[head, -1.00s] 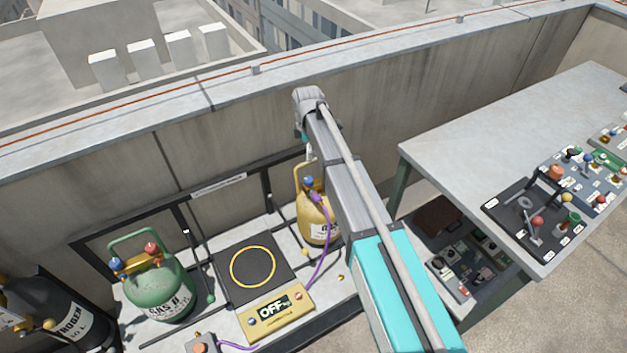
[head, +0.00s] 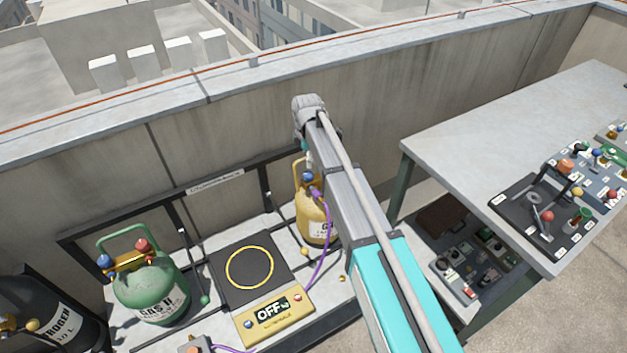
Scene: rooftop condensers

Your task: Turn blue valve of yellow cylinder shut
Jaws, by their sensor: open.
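The yellow cylinder (head: 309,222) stands on the bench against the parapet wall, its right side hidden behind my arm. Its blue valve (head: 308,177) is on top at the left, with a purple hose fitting beside it. My arm reaches over from the lower right. My gripper (head: 309,160) points down just above the blue valve. Only a sliver of it shows past the arm, and its fingers are open. Whether it touches the valve cannot be told.
A green cylinder (head: 150,290) with blue and red valves stands at the left. A black scale plate (head: 228,290) and its display reading OFF (head: 272,314) lie between the cylinders. A purple hose (head: 326,262) runs down beside the yellow one. A grey table (head: 500,130) stands at right.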

